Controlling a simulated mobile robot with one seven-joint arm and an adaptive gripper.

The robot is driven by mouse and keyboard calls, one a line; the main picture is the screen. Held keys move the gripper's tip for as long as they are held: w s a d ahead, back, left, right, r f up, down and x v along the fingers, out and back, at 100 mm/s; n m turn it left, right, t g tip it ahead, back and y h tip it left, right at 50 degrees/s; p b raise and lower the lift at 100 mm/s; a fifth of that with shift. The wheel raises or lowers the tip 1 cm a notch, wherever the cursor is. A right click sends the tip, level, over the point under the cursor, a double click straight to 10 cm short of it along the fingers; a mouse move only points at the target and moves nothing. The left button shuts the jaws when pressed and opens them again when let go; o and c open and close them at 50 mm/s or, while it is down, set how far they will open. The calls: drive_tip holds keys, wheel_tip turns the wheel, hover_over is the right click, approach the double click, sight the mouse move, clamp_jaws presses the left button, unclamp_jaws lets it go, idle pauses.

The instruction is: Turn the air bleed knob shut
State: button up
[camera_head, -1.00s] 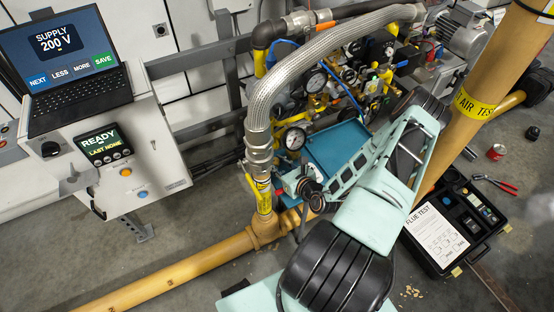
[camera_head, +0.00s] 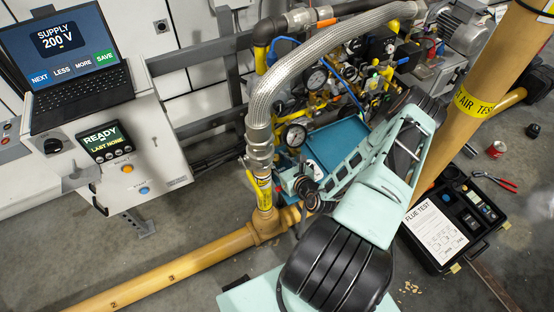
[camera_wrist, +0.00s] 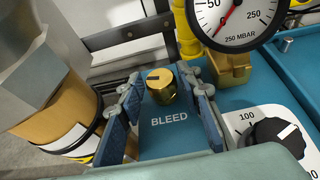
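The air bleed knob is a small brass knob (camera_wrist: 160,84) with a dark line on its top. It stands on a blue block marked BLEED (camera_wrist: 168,135) in the wrist view. My gripper (camera_wrist: 163,92) is open, with one blue-padded finger to the left of the knob and one to the right. Gaps show between the knob and both fingers, so neither appears to touch it. In the head view my arm (camera_head: 385,200) reaches over the blue panel (camera_head: 338,143), and I cannot make out the knob there.
A pressure gauge (camera_wrist: 236,18) on a brass fitting stands just behind and right of the knob. A black dial (camera_wrist: 275,140) is at the right. A braided hose (camera_head: 300,75) arches above the panel.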

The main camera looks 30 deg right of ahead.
drive_tip(key=v, duration=1.2)
drive_tip(key=w+d+n+y, duration=0.1)
drive_tip(key=w+r+n+y+b, duration=0.1)
drive_tip(key=w+y, duration=0.1)
drive_tip(key=shift+d+r+t+y, duration=0.1)
drive_tip(key=shift+d+t+y, duration=0.2)
drive_tip(key=shift+d, duration=0.05)
drive_tip(key=d+n+g+y, duration=0.1)
drive_tip(key=d+f+n+y, duration=0.1)
drive_tip(key=d+n+g+b, duration=0.1)
drive_tip(key=d, duration=0.1)
drive_tip(key=shift+s+f+n+g+y, duration=0.25)
drive_tip(key=shift+s+n+g+y, duration=0.05)
drive_tip(key=shift+s+n+y, duration=0.1)
drive_tip(key=b+x, duration=0.1)
drive_tip(key=x, duration=0.9)
drive_tip(key=shift+w+a+f+b, duration=0.15)
drive_tip(key=shift+f+b, duration=0.1)
drive_tip(key=shift+b, duration=0.1)
drive_tip(key=c, duration=0.9)
drive_tip(key=shift+o, duration=0.2)
